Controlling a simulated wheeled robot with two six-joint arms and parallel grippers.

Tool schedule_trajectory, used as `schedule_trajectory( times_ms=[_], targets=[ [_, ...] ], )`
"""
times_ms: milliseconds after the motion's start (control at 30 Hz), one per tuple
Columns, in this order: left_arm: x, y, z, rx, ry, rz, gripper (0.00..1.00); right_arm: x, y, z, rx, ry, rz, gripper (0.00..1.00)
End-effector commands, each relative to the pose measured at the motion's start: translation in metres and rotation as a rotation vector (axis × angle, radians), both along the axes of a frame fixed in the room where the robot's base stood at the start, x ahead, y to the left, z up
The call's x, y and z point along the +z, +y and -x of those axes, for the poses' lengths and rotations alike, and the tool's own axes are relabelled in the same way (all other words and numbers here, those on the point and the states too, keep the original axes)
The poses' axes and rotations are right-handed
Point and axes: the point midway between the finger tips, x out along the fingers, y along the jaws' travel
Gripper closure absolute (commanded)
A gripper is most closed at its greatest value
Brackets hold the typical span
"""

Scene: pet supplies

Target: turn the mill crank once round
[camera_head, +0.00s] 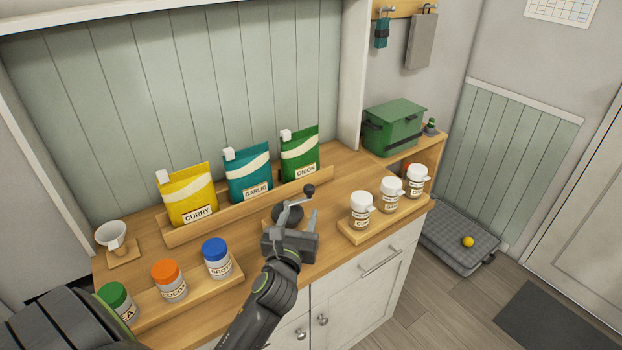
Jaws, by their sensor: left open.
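The mill (287,212) stands on the wooden counter, right of its middle. It shows as a dark rounded body, and its lower part is hidden behind my gripper. Its crank (296,199) reaches up and to the right, ending in a dark round knob (309,189). My left gripper (297,218) is open, right in front of the mill. One grey finger shows clearly to the right of the mill body, below the knob. The other finger is hard to make out. I cannot tell whether the gripper touches the mill. My right gripper is not in view.
Curry (190,197), garlic (249,175) and onion (301,155) pouches stand in a rack (245,210) behind. Jars with coloured lids stand on a front-left tray (195,295). White-lidded jars stand on a right tray (389,222). A funnel (111,235) sits at far left.

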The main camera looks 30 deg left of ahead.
Motion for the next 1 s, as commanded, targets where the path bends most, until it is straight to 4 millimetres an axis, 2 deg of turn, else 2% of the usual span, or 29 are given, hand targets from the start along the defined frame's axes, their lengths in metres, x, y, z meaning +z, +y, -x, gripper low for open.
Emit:
schedule_trajectory(
  times_ms=[67,167,267,400,500,733,1000],
  targets=[
    [0.003,0.007,-0.018,-0.001,-0.001,-0.005,0.53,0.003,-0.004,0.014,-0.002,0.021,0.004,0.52],
    [0.002,0.014,-0.037,-0.001,-0.001,-0.003,0.53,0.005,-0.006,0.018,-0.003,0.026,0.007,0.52],
    [0.002,0.022,-0.055,-0.001,-0.001,-0.001,0.53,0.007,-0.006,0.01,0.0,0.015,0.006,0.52],
    [0.002,0.032,-0.079,0.001,0.001,-0.002,0.53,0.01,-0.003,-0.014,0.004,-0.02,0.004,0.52],
    [0.002,0.037,-0.095,0.0,0.0,0.0,0.53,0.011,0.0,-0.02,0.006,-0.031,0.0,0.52],
    [0.001,0.047,-0.118,0.0,0.0,0.002,0.53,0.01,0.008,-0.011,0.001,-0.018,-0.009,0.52],
    [0.001,0.05,-0.125,0.0,0.0,0.002,0.53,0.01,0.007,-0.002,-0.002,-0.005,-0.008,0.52]
  ],
)
